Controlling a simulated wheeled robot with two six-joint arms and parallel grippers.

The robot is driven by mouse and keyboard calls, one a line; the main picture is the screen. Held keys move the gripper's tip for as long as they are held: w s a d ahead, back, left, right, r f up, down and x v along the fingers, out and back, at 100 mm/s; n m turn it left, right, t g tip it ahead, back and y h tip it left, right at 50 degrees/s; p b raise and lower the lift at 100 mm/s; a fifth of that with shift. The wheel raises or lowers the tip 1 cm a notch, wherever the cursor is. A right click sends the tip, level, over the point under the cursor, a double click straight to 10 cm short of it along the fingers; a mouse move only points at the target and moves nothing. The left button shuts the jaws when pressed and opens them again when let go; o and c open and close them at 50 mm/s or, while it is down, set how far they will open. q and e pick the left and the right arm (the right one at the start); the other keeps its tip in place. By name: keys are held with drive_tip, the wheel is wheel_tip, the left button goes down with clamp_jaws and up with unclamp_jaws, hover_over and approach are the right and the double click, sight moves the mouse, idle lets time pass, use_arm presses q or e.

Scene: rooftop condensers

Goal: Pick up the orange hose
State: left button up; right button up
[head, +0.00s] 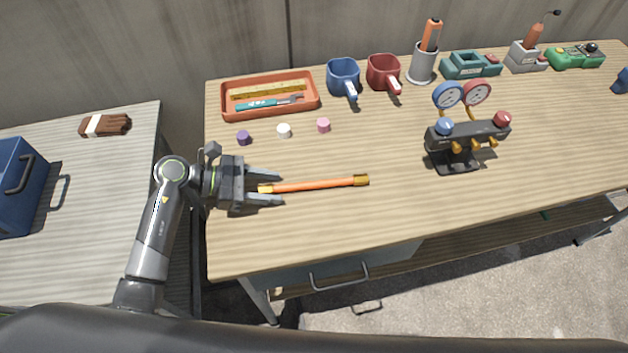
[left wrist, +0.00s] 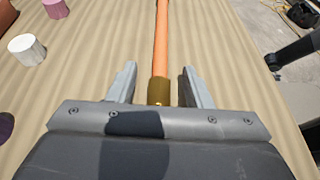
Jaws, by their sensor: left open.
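The orange hose (head: 315,185) lies on the wooden table, a short straight piece with a brass fitting at each end. My left gripper (head: 280,187) is open, with its fingers on either side of the hose's left end. In the left wrist view the hose (left wrist: 162,45) runs away between the two fingers (left wrist: 158,85), its near brass fitting between them. I see a gap on each side of it; whether a finger touches it is hard to tell. My right gripper is in neither view.
A gauge manifold (head: 466,140) stands right of the hose. Small purple (head: 244,138), white (head: 284,130) and pink (head: 323,125) caps lie behind it. An orange tray (head: 270,112), blue mug (head: 343,78) and red mug (head: 383,72) stand at the back. The table front is clear.

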use_arm(q)
drive_tip(key=shift+f, duration=0.1)
clamp_jaws()
idle(0.3)
